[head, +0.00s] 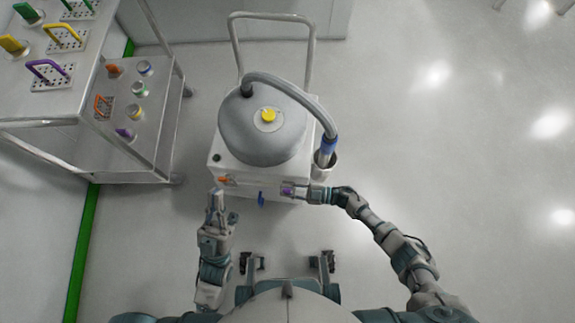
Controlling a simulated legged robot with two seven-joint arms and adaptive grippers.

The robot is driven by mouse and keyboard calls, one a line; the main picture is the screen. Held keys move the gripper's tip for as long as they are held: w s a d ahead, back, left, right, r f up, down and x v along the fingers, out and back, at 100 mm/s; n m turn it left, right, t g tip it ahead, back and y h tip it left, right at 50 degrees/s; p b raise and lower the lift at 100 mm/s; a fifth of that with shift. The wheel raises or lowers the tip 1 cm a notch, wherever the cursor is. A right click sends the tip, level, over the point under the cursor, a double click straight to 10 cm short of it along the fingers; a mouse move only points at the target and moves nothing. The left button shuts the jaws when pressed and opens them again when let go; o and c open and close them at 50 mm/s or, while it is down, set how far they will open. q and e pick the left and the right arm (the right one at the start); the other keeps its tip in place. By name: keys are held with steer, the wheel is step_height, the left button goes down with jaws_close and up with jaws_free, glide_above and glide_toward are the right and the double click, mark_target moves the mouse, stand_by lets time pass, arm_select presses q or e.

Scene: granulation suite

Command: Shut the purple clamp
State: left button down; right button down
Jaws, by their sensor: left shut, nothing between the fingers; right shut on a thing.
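The purple clamp (287,189) is small and sits at the right of the front edge of the white base (245,184) under the grey vessel. My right gripper (298,192) reaches it from the right and is shut on it. The fingers partly hide the clamp, so I cannot tell its lever position. My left gripper (216,194) is shut and empty in front of the base's left corner, just below an orange piece (224,180).
The grey round vessel (262,130) has a yellow cap, a hose (300,88) and a push handle behind. A blue lever (261,199) hangs at the front middle. A steel trolley (168,140) with coloured handles stands left. Floor on the right is clear.

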steer(key=shift+d+f, duration=0.15)
steer(key=shift+f, duration=0.15)
steer(key=c, duration=1.2)
jaws_free()
steer(key=shift+o, duration=0.6)
steer(key=shift+r, duration=0.1)
steer(key=shift+d, duration=0.4)
steer(key=s+d, duration=0.1)
steer(key=d, duration=1)
steer(key=shift+s, duration=0.35)
